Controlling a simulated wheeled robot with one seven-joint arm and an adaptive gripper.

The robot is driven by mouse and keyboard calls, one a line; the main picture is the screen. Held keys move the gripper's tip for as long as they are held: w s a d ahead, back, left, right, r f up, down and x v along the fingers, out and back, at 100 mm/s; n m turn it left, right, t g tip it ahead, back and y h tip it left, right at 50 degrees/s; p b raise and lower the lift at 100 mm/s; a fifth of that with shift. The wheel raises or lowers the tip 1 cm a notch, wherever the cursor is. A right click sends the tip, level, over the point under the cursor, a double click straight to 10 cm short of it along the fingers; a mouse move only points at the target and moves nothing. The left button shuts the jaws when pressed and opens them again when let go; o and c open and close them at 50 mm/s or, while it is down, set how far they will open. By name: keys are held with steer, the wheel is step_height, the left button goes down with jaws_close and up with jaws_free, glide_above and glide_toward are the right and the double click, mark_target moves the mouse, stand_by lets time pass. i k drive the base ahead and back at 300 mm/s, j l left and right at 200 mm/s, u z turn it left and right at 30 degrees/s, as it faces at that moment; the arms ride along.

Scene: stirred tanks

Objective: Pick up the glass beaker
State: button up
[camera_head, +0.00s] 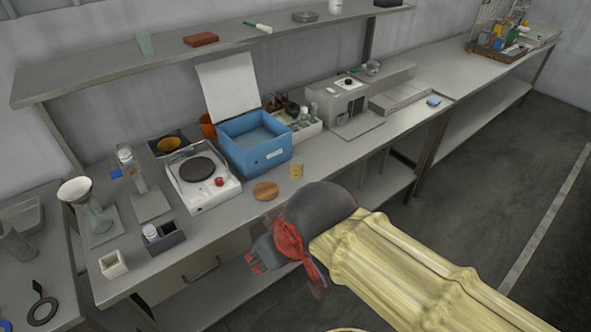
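A small clear vessel with amber contents (296,171) stands upright on the bench near its front edge, right of a round wooden disc. It looks like a small glass beaker. A larger clear vessel (18,246) stands on the side table at the far left; it may also be a beaker. My gripper (285,272) is in front of the bench edge, below and apart from the amber vessel. Its red-marked fingers are spread apart, and I see nothing held between them. My arm hides part of the gripper.
The wooden disc (265,191) lies by the bench's front edge. Behind stand a blue bath (255,152) with raised lid and a white hotplate (205,192). A grey instrument (338,103) stands further right. A shelf (130,68) overhangs the back. Bench front between disc and drawer side is clear.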

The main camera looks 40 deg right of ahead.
mark_target(296, 164)
steer(key=i+j+z, duration=0.6)
steer(key=z, duration=0.25)
steer(key=i+j+z, duration=0.2)
steer(key=j+z, duration=0.2)
steer(key=j, duration=0.1)
